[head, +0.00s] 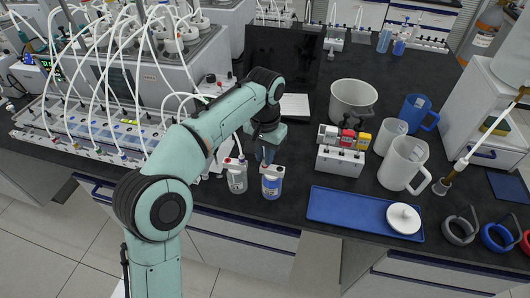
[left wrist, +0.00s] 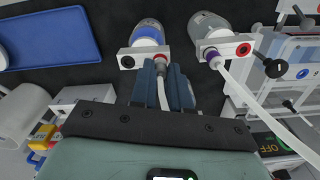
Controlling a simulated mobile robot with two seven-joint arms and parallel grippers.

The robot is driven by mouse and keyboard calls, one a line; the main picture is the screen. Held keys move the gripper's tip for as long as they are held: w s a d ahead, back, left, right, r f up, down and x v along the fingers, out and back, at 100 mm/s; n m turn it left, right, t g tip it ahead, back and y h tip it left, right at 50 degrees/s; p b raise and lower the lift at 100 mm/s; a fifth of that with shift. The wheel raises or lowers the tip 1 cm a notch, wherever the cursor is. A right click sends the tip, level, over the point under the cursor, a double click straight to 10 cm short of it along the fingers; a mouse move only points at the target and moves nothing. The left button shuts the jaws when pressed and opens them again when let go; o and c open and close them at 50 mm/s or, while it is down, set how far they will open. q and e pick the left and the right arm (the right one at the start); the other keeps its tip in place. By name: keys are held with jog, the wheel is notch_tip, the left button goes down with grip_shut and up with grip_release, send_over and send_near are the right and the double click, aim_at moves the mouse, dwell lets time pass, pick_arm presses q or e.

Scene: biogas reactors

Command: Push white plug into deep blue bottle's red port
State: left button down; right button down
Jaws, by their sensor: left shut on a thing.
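The deep blue bottle (head: 271,186) stands near the table's front edge. In the left wrist view, the blue bottle (left wrist: 147,33) has a white port block (left wrist: 140,56) with a dark port on its left side. My left gripper (head: 265,157) points down just behind the bottle. In the left wrist view, my left gripper (left wrist: 168,84) is shut on the white plug (left wrist: 162,68) and its white tube. The plug's tip is at the right-hand port, where a little red shows. The plug covers most of that port, so I cannot tell how deep it sits. My right gripper is out of view.
A grey bottle (head: 237,178) stands close to the left, with a purple plug (left wrist: 211,56) and an open-looking red port (left wrist: 243,49). Reactors with white tubes (head: 120,70) fill the left. A blue tray (head: 345,208) and a small white rack (head: 340,160) are to the right.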

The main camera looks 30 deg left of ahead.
pick_arm(q)
jog(key=shift+f, duration=0.4)
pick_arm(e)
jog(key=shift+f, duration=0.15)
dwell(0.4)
pick_arm(q)
jog(key=c, duration=1)
grip_release()
jog(key=shift+r, duration=0.1)
notch_tip(320, 180, up, 13)
jog(key=p, duration=0.5)
jog(key=shift+r, duration=0.15)
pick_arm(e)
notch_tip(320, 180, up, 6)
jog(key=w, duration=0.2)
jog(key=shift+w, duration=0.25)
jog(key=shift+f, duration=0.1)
